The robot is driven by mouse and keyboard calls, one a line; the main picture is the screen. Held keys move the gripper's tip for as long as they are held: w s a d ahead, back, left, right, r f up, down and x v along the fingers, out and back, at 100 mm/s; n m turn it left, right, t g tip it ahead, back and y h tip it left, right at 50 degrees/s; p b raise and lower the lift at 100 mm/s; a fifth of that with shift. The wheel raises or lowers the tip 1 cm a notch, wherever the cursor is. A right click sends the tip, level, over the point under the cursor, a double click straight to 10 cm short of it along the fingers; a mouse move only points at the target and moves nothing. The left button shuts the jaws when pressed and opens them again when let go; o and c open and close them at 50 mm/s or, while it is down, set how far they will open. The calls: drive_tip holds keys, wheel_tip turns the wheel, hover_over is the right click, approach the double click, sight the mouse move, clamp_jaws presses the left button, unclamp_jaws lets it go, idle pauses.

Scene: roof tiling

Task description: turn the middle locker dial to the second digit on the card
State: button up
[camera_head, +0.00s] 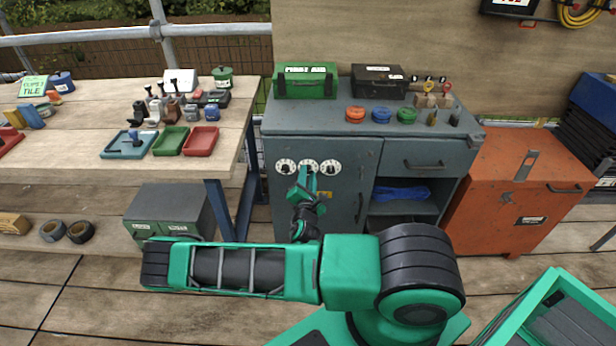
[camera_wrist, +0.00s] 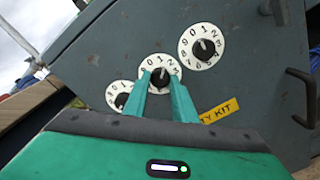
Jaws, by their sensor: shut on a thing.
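Three white number dials with black knobs sit in a row on the grey locker (camera_head: 350,160). The middle dial (camera_head: 308,164) is at my gripper; in the wrist view (camera_wrist: 150,63) its digits 9, 0, 1 and 2 show along the far rim. My gripper (camera_wrist: 162,82) is shut on its black knob, one green finger on each side. The knob's pointer is too small to read. The left dial (camera_wrist: 120,97) is partly covered by a finger; the right dial (camera_wrist: 201,46) is clear. I cannot make out a card with digits.
The right dial (camera_head: 331,168) is close beside my gripper. A yellow label (camera_wrist: 219,111) is below the dials, partly hidden. The locker's handle (camera_head: 360,207) sticks out to the right. A workbench (camera_head: 70,120) stands at left, an orange cabinet (camera_head: 490,205) at right.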

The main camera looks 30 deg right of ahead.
drive_tip(key=m, duration=0.5)
drive_tip(key=shift+s+d+m, duration=0.15)
drive_tip(key=shift+m, duration=0.15)
drive_tip(key=m, duration=0.5)
drive_tip(key=shift+f, duration=0.1)
idle(0.3)
drive_tip(key=o, duration=1)
drive_tip(key=shift+o, duration=0.2)
drive_tip(key=shift+s+a, duration=0.35)
drive_tip(key=v, duration=0.9)
drive_tip(key=shift+s, duration=0.35)
drive_tip(key=shift+a, duration=0.1)
